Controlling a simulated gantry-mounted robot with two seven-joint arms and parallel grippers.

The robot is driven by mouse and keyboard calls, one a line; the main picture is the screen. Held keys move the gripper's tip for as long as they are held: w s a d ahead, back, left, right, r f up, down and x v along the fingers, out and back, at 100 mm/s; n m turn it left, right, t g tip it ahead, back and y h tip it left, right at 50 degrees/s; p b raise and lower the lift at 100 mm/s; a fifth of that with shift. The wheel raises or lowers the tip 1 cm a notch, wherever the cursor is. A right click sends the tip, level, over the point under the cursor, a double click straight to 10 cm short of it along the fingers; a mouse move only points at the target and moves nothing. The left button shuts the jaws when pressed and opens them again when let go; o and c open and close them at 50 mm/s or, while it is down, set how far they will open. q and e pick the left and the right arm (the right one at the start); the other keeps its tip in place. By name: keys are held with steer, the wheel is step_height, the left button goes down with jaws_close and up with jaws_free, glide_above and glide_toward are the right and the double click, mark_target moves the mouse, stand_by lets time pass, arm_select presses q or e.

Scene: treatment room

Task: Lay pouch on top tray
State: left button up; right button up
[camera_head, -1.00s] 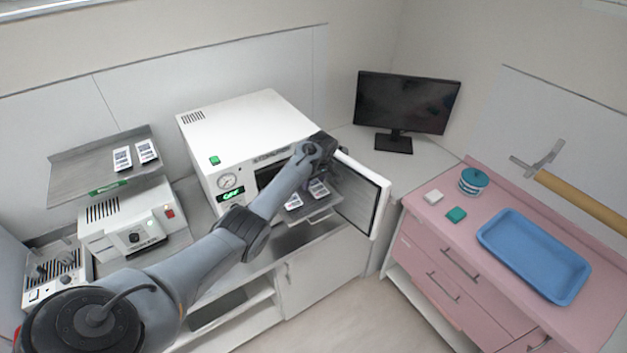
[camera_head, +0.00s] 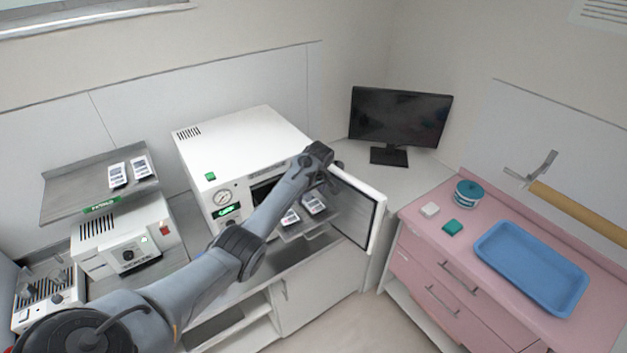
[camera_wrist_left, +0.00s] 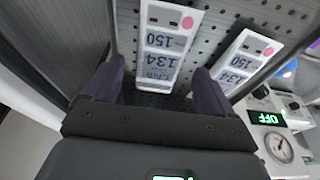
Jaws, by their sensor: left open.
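My left gripper (camera_head: 328,172) is open above the metal tray that sticks out of the white sterilizer; the arm partly hides it. Two white pouches with printed labels lie on this perforated tray (camera_wrist_left: 213,40): a left one (camera_head: 290,217) and a right one (camera_head: 313,204). In the left wrist view one pouch (camera_wrist_left: 166,42) appears between the open fingers, its lower end nearest them; I cannot tell whether they touch it. The other pouch (camera_wrist_left: 246,60) lies to its right. Two more pouches (camera_head: 117,175) (camera_head: 140,167) lie on the shelf at the left. My right gripper is not in view.
The sterilizer (camera_head: 240,145) has its door (camera_head: 360,205) swung open to the right, close beside my gripper. A monitor (camera_head: 400,118) stands behind. The pink cabinet at right holds a blue tray (camera_head: 530,268), a teal-lidded jar (camera_head: 468,193) and two small blocks.

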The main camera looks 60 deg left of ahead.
arm_select(q)
steer(key=b+v, duration=0.1)
steer(key=v, duration=0.9)
steer(key=s+d+f+m+t, duration=0.1)
steer(key=s+d+f+m, duration=0.1)
steer(key=d+f+m, duration=0.3)
steer(key=s+d+f+m+t+y, duration=0.1)
steer(key=s+d+f+m, duration=0.15)
steer(key=d, duration=0.55)
steer(key=s+d+f+m+t, duration=0.1)
steer(key=s+d+f+m, duration=0.1)
steer(key=d+f+m, duration=0.3)
steer(key=s+d+f+m+h, duration=0.1)
steer(key=s+d+m+h, duration=0.1)
steer(key=s+d, duration=0.9)
steer(key=s+d+f+m+h, duration=0.2)
steer(key=s+d+m, duration=0.3)
steer(key=s+d, duration=0.5)
steer(key=shift+s+d+t, duration=0.3)
steer(key=shift+s+d, duration=0.1)
steer(key=shift+s, duration=0.7)
steer(key=shift+r+m, duration=0.15)
steer(key=shift+m, duration=0.1)
step_height(320, 180, up, 5)
steer(key=p, duration=0.5)
steer(key=shift+r, duration=0.15)
